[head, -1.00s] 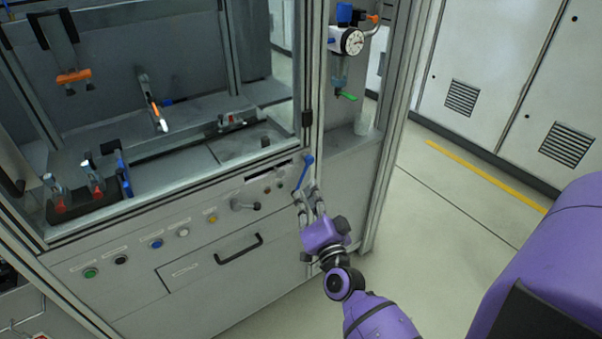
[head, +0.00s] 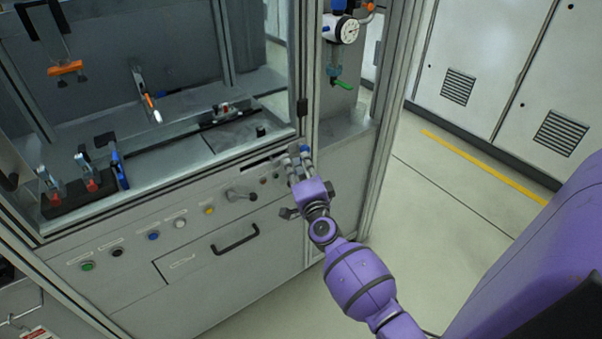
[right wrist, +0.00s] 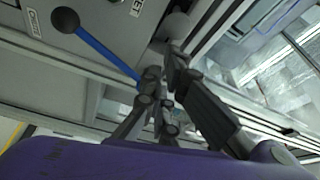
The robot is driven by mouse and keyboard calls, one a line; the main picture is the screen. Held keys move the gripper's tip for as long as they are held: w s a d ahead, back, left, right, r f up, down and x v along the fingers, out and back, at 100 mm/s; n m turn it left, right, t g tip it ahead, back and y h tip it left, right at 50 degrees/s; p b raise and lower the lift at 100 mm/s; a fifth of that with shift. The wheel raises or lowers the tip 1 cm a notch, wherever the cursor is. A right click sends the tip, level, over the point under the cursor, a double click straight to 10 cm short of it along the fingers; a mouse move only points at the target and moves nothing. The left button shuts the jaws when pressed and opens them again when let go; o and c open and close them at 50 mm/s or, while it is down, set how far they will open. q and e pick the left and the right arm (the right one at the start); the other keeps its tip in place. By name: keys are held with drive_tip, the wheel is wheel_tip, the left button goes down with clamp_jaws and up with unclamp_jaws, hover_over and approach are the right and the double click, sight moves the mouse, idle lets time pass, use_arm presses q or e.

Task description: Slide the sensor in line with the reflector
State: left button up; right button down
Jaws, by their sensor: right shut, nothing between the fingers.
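I cannot tell for sure which part is the sensor or the reflector. A small fitting with a red part (head: 224,109) sits on the dark rail inside the cabinet, in the head view. My right gripper (head: 298,157) is shut and empty, at the right end of the cabinet's front panel. It overlaps the blue lever (head: 304,149) there. In the right wrist view the blue lever (right wrist: 105,56) runs down behind the shut fingers (right wrist: 165,100); contact is unclear. My left gripper is out of view.
The cabinet frame post (head: 305,75) stands just above my right gripper. A black T-handle (head: 241,194) and several coloured buttons line the front panel above a drawer handle (head: 235,239). Red-based clamps (head: 88,172) stand at left. Open floor (head: 440,220) lies to the right.

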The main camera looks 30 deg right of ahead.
drive_tip(key=shift+w, duration=0.25)
